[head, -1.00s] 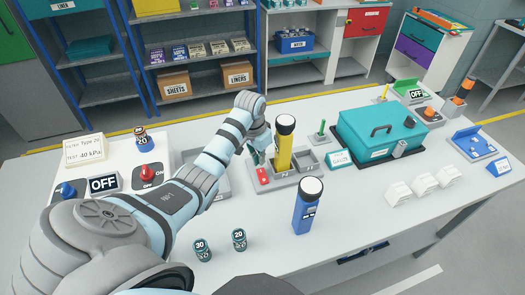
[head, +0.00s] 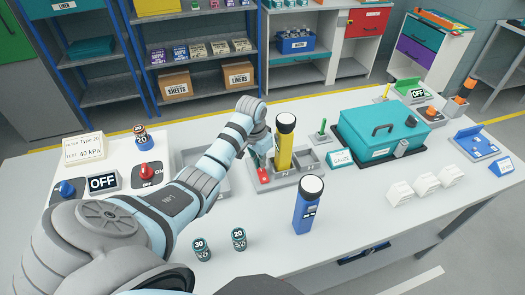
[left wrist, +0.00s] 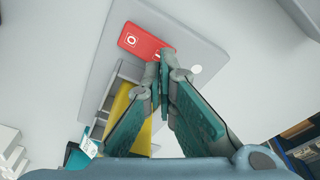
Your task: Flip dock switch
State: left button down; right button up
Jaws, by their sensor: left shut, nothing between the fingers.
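The dock (head: 283,183) is a grey block on the table with a red rocker switch (head: 263,177) at its left end. A yellow torch (head: 284,145) stands upright in the dock, right of the switch. My left gripper (head: 260,164) is shut and empty, pointing down over the switch. In the left wrist view the red switch (left wrist: 140,40) shows a white O at one end, and the fingertips (left wrist: 163,62) overlap its other end. I cannot tell whether they touch it. A white round spot (left wrist: 195,70) lies beside the fingers on the dock.
A blue torch (head: 308,207) stands in front of the dock, with two small batteries (head: 239,239) to its left. A teal case (head: 382,134) is at the right. A panel with a red knob (head: 146,172) and OFF sign (head: 103,183) is at the left.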

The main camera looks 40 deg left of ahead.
aim_at(260, 170)
pick_arm(q)
jog(key=shift+f+b, duration=0.45)
jog(key=shift+f, duration=0.6)
dwell(0.9)
notch_tip(260, 170, up, 2)
jog(key=shift+r+p, duration=0.25)
jog(key=shift+p, duration=0.85)
jog(key=shift+r, duration=2.3)
